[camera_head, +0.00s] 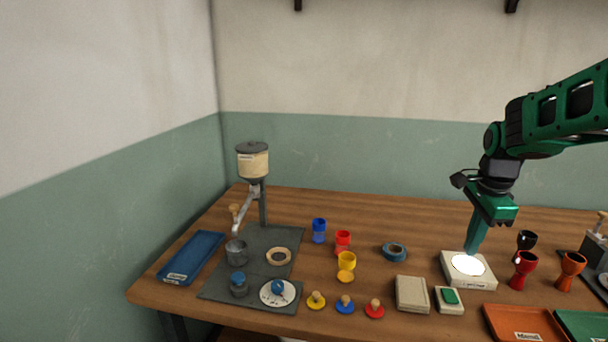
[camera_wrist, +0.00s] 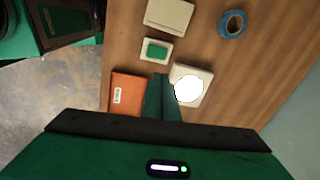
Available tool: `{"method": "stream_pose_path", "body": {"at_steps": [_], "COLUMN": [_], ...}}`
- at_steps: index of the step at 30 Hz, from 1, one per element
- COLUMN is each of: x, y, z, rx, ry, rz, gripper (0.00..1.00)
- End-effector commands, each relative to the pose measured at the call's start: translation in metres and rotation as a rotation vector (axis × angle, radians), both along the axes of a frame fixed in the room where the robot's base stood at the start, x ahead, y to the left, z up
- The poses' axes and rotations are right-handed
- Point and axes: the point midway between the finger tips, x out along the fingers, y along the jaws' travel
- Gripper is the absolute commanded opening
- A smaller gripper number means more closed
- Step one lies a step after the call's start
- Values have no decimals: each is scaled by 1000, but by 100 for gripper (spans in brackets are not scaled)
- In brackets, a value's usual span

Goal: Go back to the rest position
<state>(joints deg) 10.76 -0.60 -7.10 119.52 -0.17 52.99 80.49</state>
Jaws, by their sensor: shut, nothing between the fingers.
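My gripper (camera_head: 473,250) is green, with its fingers together and nothing between them. In the head view it points down over the right half of the table, at the back left edge of a white box with a bright round top (camera_head: 468,265). Whether the fingertips touch the box cannot be told. In the wrist view my gripper (camera_wrist: 161,82) shows its closed fingers beside the same white box (camera_wrist: 203,78). No marked rest position shows in either view.
Goblets in red (camera_head: 523,270), orange (camera_head: 571,271) and black (camera_head: 527,239) stand right of the box. An orange tray (camera_head: 500,315), a blue tape roll (camera_head: 394,252) and a pale pad (camera_head: 411,294) lie nearby. A dispenser (camera_head: 253,165) stands left. Space above the table's middle is free.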

Motion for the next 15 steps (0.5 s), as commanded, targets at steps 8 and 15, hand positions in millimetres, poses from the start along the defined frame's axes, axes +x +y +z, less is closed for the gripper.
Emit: {"method": "stream_pose_path", "body": {"at_steps": [8, 15], "x": [-111, -204], "y": [0, 11], "z": [0, -16], "rx": [-40, -39], "ry": [66, 113], "rz": [439, 844], "gripper": [0, 0]}}
